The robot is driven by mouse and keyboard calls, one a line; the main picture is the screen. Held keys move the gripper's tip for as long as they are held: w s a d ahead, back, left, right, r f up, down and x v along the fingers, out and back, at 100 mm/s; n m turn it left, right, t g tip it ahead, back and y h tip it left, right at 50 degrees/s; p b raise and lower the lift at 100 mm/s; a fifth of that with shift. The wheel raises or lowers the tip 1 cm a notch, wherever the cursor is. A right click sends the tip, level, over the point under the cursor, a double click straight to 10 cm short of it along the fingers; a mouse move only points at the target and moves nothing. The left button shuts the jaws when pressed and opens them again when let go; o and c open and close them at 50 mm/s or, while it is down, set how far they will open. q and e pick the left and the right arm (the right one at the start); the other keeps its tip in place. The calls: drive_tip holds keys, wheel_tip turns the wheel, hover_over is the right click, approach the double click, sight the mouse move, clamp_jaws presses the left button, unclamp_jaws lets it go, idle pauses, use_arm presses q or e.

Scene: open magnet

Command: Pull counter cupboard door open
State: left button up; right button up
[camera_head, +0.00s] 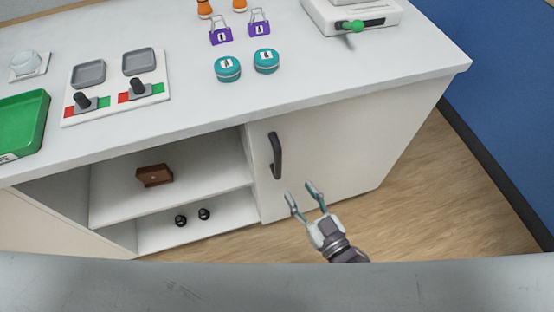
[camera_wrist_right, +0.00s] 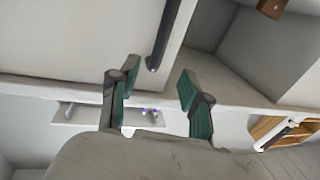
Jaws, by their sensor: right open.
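The counter cupboard door (camera_head: 330,150) is a white panel under the right part of the counter, and it looks shut. Its dark upright handle (camera_head: 276,155) is near the door's left edge. My right gripper (camera_head: 303,190) is open and empty, just below and to the right of the handle in the head view, apart from it. In the right wrist view the open fingers (camera_wrist_right: 153,90) show with the dark handle (camera_wrist_right: 164,35) beyond and between them. My left gripper is not in view.
The counter top (camera_head: 330,85) holds a green tray (camera_head: 22,122), a switch panel (camera_head: 115,85), teal round containers (camera_head: 227,69) and purple padlocks (camera_head: 220,34). Left of the door, open shelves hold a brown box (camera_head: 154,175) and small black items (camera_head: 204,213). Wooden floor (camera_head: 440,190) is clear at right.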

sight(280, 162)
drive_tip(key=x, duration=1.2)
drive_tip(key=shift+f, duration=0.1)
clamp_jaws()
